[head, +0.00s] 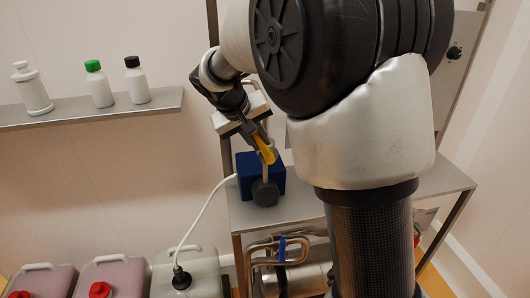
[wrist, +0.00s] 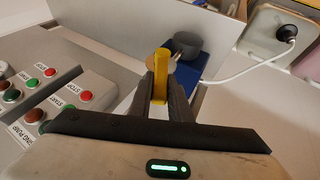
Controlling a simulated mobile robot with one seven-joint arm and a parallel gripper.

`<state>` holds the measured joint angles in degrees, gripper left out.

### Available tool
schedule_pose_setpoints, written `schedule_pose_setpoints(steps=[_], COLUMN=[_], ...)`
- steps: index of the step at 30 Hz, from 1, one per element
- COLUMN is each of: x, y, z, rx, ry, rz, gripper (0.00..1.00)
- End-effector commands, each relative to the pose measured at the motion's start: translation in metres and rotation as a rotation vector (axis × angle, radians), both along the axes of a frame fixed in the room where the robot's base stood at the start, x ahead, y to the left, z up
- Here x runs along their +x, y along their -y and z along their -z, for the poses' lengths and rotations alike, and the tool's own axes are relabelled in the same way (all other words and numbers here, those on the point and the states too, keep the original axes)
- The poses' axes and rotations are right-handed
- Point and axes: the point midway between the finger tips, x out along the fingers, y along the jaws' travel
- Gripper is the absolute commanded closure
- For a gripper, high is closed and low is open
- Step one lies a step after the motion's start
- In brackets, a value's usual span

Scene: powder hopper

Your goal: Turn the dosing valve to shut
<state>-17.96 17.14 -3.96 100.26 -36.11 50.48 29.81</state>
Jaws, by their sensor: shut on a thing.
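A yellow bar-shaped handle (wrist: 160,73), which looks like the dosing valve's lever, stands between the fingers of my gripper (wrist: 166,92) in the wrist view. My gripper is shut on it, and the fingers cover its lower part. In the head view the yellow handle (head: 264,150) slants down and right from my gripper (head: 258,138), just above a blue block (head: 247,172). A dark grey round part (head: 265,192) sits at the block's front; it also shows behind the handle in the wrist view (wrist: 187,43). The valve's body and the handle's joint are not clear.
A control panel (wrist: 72,82) with red and green buttons lies left in the wrist view. A metal shelf (head: 425,188) carries the blue block. A white hose (head: 205,208) runs to a canister (head: 205,270). Bottles stand on a wall shelf (head: 70,113). Pipework (head: 280,247) is below.

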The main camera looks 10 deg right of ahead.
Motion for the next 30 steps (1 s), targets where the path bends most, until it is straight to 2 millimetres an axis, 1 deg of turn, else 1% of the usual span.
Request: schedule_pose_setpoints(steps=[1, 15, 30], x=[0.0, -0.001, -0.001], y=[-0.007, -0.03, -0.042], z=[0.01, 0.029, 0.057], rx=[-0.045, -0.494, -0.957], ry=[0.001, -0.001, -0.002], rz=[-0.006, -0.002, 0.0], gripper=[1.0, 1.0, 1.0])
